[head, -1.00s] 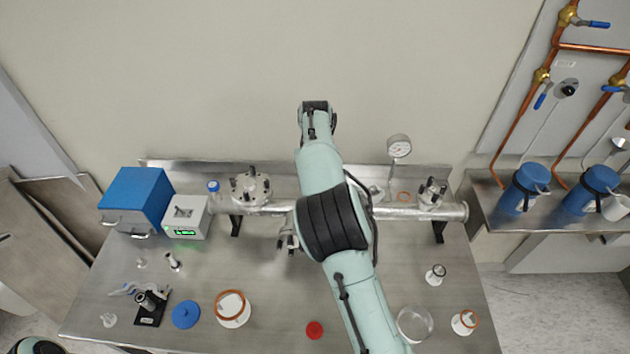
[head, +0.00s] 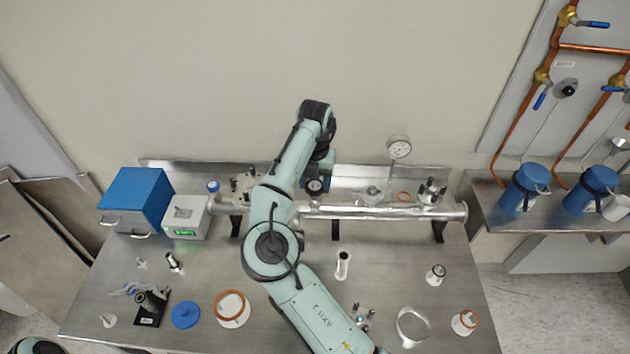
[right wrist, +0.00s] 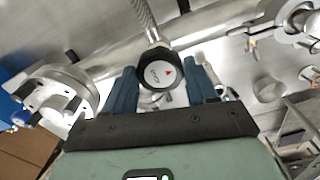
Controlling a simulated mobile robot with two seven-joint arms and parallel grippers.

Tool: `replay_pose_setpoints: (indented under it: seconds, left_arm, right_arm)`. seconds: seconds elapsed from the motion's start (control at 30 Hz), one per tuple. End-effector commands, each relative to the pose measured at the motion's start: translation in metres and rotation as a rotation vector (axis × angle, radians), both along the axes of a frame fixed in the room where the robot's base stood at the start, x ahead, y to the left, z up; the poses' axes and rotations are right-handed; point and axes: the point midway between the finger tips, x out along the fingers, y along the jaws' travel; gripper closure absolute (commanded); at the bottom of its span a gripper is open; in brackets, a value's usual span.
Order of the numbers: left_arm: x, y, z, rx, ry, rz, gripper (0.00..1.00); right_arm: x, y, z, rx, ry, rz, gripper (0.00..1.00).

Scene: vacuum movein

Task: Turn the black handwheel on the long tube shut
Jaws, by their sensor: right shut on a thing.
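The long metal tube (head: 385,212) runs left to right along the back of the bench. The black handwheel (head: 314,186) sits at the tube, near its middle. In the right wrist view the handwheel (right wrist: 158,70) is a round black knob with a light face and a red mark. The exact contact is hard to see. My left gripper is not in view.
A flanged port (head: 243,186) is on the tube's left and a smaller one (head: 432,192) on its right. A pressure gauge (head: 399,147) stands behind. A blue box (head: 137,197) and a grey device (head: 186,217) are at left.

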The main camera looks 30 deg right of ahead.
Motion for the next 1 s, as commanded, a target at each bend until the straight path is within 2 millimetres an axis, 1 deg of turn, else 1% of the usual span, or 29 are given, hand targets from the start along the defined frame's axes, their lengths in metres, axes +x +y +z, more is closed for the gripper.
replay_pose_setpoints:
  seconds: [0.47, 0.5, 0.53, 0.57, 1.0]
  left_arm:
    - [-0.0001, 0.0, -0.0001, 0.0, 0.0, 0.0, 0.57]
    - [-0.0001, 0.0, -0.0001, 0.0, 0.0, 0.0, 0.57]
    - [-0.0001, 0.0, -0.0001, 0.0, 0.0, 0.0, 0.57]
    - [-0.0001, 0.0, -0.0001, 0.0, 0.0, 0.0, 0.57]
    - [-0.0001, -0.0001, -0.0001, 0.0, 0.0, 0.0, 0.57]
  right_arm:
    - [-0.0003, 0.001, -0.0008, 0.005, 0.002, -0.011, 0.74]
    - [-0.0003, 0.001, -0.0009, 0.005, 0.002, -0.012, 0.3]
    - [-0.0004, 0.0009, -0.0009, 0.005, 0.002, -0.012, 0.21]
    - [-0.0003, 0.0008, -0.0009, 0.004, 0.002, -0.011, 0.18]
    - [-0.0002, 0.0006, 0.0001, 0.006, -0.001, 0.011, 0.18]
